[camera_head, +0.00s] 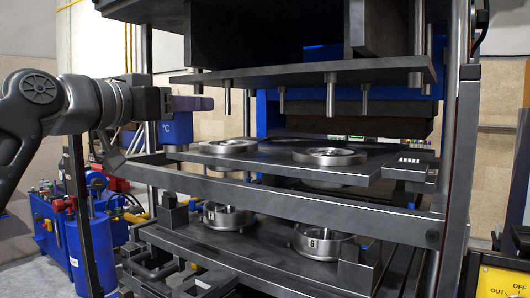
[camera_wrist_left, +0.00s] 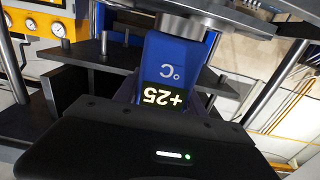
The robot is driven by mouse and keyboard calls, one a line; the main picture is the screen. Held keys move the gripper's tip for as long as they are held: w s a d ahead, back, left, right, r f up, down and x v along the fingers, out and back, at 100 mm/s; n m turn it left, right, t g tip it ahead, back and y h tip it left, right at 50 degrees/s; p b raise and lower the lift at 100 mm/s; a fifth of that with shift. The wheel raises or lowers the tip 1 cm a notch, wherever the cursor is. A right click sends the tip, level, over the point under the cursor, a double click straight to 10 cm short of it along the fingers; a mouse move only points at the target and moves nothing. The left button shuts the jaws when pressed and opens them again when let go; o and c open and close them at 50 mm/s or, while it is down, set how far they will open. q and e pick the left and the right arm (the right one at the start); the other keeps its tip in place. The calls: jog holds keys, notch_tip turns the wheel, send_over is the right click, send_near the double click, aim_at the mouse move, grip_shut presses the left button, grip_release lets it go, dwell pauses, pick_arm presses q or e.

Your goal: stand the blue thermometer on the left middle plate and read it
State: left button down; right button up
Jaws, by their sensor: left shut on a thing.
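The blue thermometer (camera_head: 177,132) is upright at the left edge of the middle plate (camera_head: 375,170) in the head view. My left gripper (camera_head: 193,103) is shut on its upper part. In the left wrist view the thermometer (camera_wrist_left: 172,65) appears upside down, and its lit display reads +25 °C. Its foot is close to a round metal ring (camera_wrist_left: 186,25); I cannot tell whether it touches the plate. Two metal rings lie on the middle plate, a left one (camera_head: 228,146) and a right one (camera_head: 330,157). My right gripper is not in view.
The upper press plate (camera_head: 310,74) with hanging pins is above. A dark front bar (camera_head: 290,203) crosses below the middle plate. The lower plate (camera_head: 262,262) carries two more rings. A press post (camera_head: 460,170) stands at the right, and a blue pump unit (camera_head: 90,250) at the left.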

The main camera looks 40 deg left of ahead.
pick_arm(q)
jog(key=shift+r, duration=0.1)
jog(key=shift+s, duration=0.15)
jog(key=w+p, duration=0.5)
jog(key=w, duration=1.3)
jog(key=shift+a, duration=0.2)
jog(key=shift+w, duration=0.1)
jog(key=shift+f, duration=1.75)
